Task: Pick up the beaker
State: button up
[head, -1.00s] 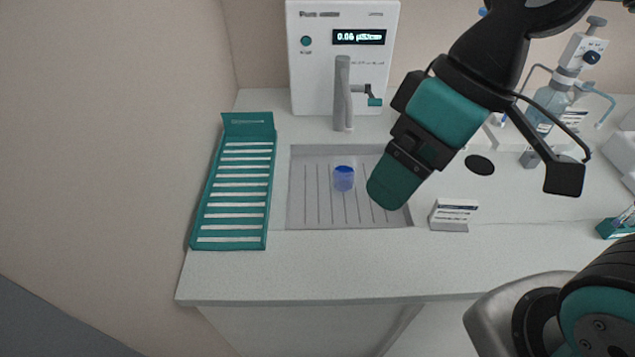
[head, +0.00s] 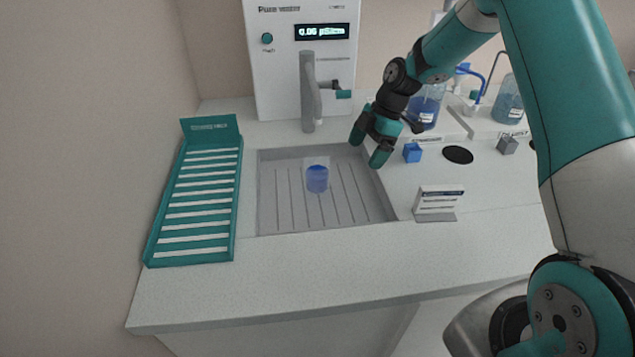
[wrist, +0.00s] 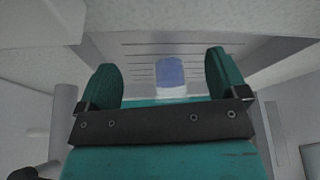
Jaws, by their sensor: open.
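The beaker (head: 317,178) is small and clear with blue liquid in it. It stands upright in the shallow grey drain tray (head: 275,222), below and in front of the tap. My gripper (head: 367,150) is open and empty, above the right back part of the tray, to the right of the beaker and apart from it. In the wrist view, the beaker (wrist: 171,72) shows beyond and between the two open teal fingers of my gripper (wrist: 168,80); its near lower part may be partly hidden by the gripper body.
The water unit (head: 262,75) with its grey tap (head: 309,95) stands behind the tray. A teal rack (head: 195,200) lies to the left. A small sign (head: 437,203), a blue cube (head: 412,152) and bottles are to the right. The front counter strip is clear.

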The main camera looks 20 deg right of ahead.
aim_at(316, 171)
jog(key=a+p, duration=0.1)
jog(key=a, duration=0.1)
jog(key=a+p, duration=0.1)
jog(key=a, duration=0.5)
jog(key=shift+s+a+p, duration=0.2)
jog(key=shift+s+p, duration=0.05)
jog(key=shift+p, duration=0.15)
jog(key=a+p, duration=0.1)
jog(key=a, duration=0.2)
jog(key=shift+s+a+f+p, duration=0.15)
jog(key=shift+s+a+p, duration=0.05)
jog(key=shift+a+p, duration=0.2)
jog(key=shift+d+p+x, duration=0.2)
jog(key=shift+p+x, duration=0.2)
jog(key=shift+x, duration=0.95)
jog(key=shift+w+f, duration=0.1)
jog(key=c, duration=1.1)
jog(key=shift+o, duration=0.2)
